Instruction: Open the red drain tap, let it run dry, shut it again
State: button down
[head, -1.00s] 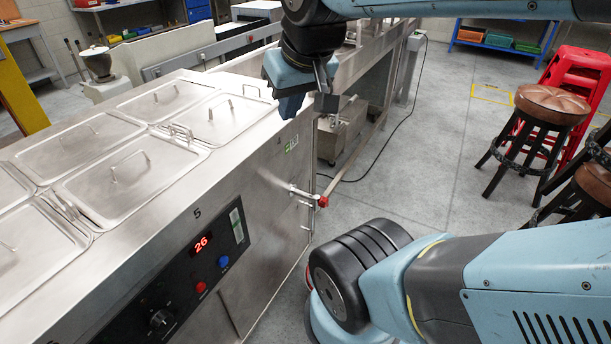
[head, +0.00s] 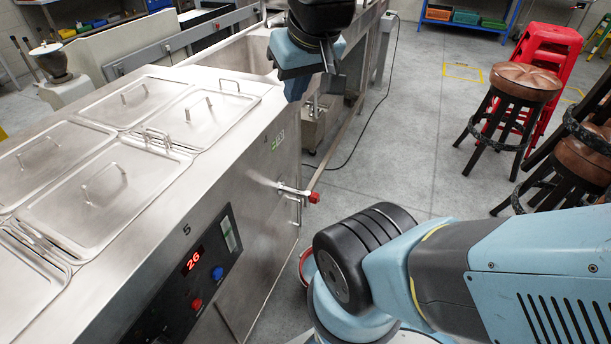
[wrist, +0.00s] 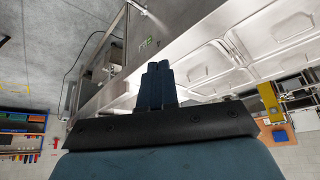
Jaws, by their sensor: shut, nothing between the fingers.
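The drain tap (head: 314,197) has a red end on a metal stem. It sticks out from the right end of the steel catering unit (head: 252,185), in the head view. The red part points right, away from the unit. My gripper (head: 296,91) hangs above and beyond the tap, close to the unit's far top corner and clear of the tap. In the wrist view its blue fingers (wrist: 157,82) are together with nothing between them. I cannot make out the tap in the wrist view. No running water can be seen.
A red rim (head: 305,268) shows on the floor below the tap, mostly hidden by my arm. Lidded pans (head: 88,195) fill the unit's top; its display (head: 193,260) reads 26. Stools (head: 520,85) stand at right. Floor (head: 400,140) between is open. A cable (head: 350,150) lies behind.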

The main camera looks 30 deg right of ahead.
jog(key=w+d+f+m+g, duration=0.3)
jog(key=w+d+f, duration=0.2)
jog(key=w, duration=0.5)
jog(key=w+d+f+m+g+y, duration=0.1)
jog(key=w+d+f+m, duration=0.1)
jog(key=w+d+f, duration=0.5)
jog(key=w+d+f+m+g, duration=0.2)
jog(key=w+d+f+m, duration=0.1)
jog(key=f, duration=0.7)
jog(key=m+g+y, duration=0.1)
jog(key=m, duration=0.1)
send_over(317, 195)
jog(key=w+d, duration=0.3)
jog(key=w+d+x, duration=0.1)
jog(key=d+x, duration=0.1)
jog(key=x, duration=0.9)
jog(key=w+d+f+x, duration=0.1)
jog(key=w+d+x, duration=0.1)
jog(key=x, duration=0.8)
jog(key=shift+s+a+f, duration=1.05)
jog(key=shift+s, duration=0.2)
jog(key=shift+s+a+f, duration=0.25)
jog(key=shift+a, duration=0.15)
